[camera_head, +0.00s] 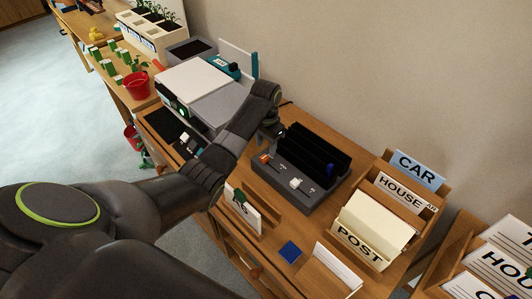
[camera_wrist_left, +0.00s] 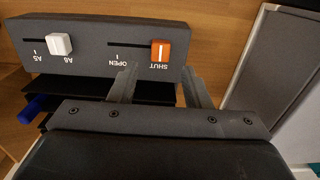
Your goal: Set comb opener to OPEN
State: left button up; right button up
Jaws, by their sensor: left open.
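The comb opener (camera_head: 308,170) is a dark grey box with upright black comb plates, on the wooden desk. Its orange slider (camera_wrist_left: 161,50) stands at the SHUT end of its slot in the left wrist view, where the labels appear upside down. The OPEN label (camera_wrist_left: 117,64) is at the slot's other end. The orange slider also shows in the head view (camera_head: 265,158). A white slider (camera_wrist_left: 60,44) stands near the A6 label. My left gripper (camera_wrist_left: 159,69) is open and empty, its two fingertips beside the control panel, just short of the orange slider. My right gripper is not in view.
Wooden racks with a CAR card (camera_head: 416,169), HOUSE card (camera_head: 399,194) and POST card (camera_head: 360,244) stand to the right. A blue pad (camera_head: 290,251) lies in front. A grey and white machine (camera_head: 197,85) sits behind my left arm. A wall bounds the back.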

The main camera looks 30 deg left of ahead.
aim_at(266, 156)
pick_arm(q)
jog(key=shift+f, duration=2.1)
jog(key=shift+c, duration=0.4)
grip_shut()
